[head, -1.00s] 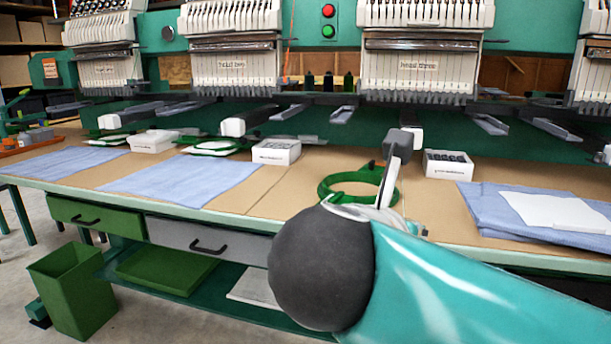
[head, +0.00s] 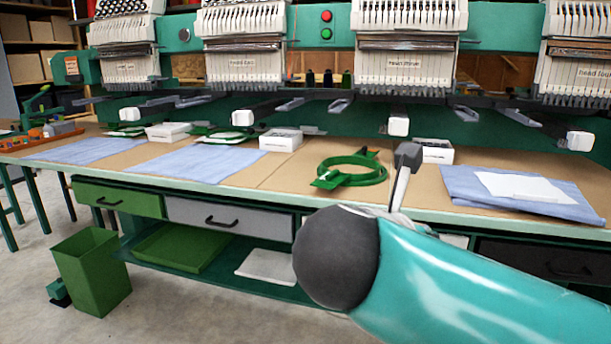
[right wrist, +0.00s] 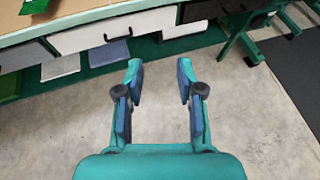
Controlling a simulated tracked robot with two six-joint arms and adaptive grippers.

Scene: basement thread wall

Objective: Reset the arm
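My right arm comes in from the lower right of the head view, its teal and dark grey links in front of the bench. In the right wrist view my right gripper (right wrist: 160,82) is open and empty, its two fingers apart above bare concrete floor. The fingers are clear of the bench edge and drawers. My left gripper shows in neither view. A green embroidery hoop (head: 352,170) lies on the brown bench top (head: 290,175), behind my right arm in the head view.
Several embroidery machine heads (head: 404,66) stand along the back. Blue cloths (head: 195,163) lie on the bench left, and a blue stack (head: 470,190) with white sheets at right. A green bin (head: 92,272) stands on the floor. Drawers (head: 225,221) are shut. Floor beneath my right gripper is clear.

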